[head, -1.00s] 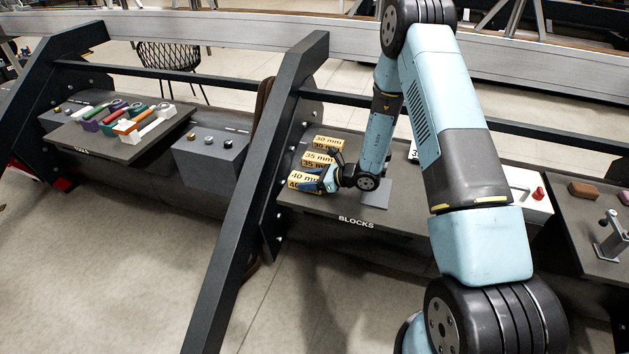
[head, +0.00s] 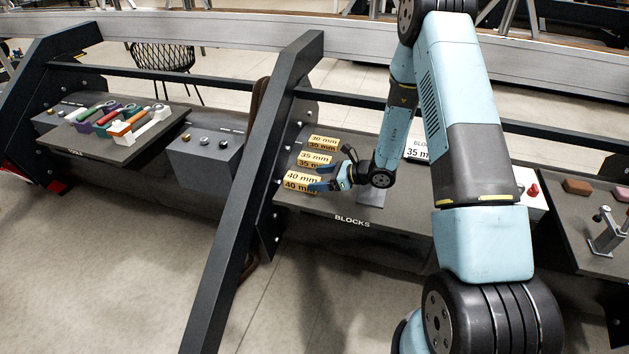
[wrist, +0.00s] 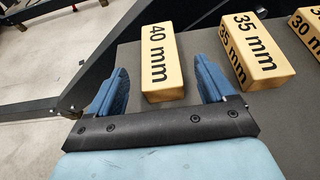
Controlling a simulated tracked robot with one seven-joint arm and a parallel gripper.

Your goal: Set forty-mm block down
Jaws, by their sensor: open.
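The forty-mm block (head: 301,181) is a yellow block marked "40 mm". It rests on the dark blocks shelf (head: 300,207) as the nearest block of a row. In the wrist view the forty-mm block (wrist: 161,62) stands in front of my gripper, its near end between the two blue fingertips, with a gap on each side. My gripper (wrist: 163,92) is open and empty. In the head view my gripper (head: 325,178) is just to the right of the block.
The 35 mm block (head: 314,159) and the 30 mm block (head: 323,143) lie behind in the same row. A black slanted beam (head: 255,185) stands left of the shelf. A white sign (head: 418,150) reading "35 m" stands behind my arm. Bare shelf lies toward the BLOCKS label.

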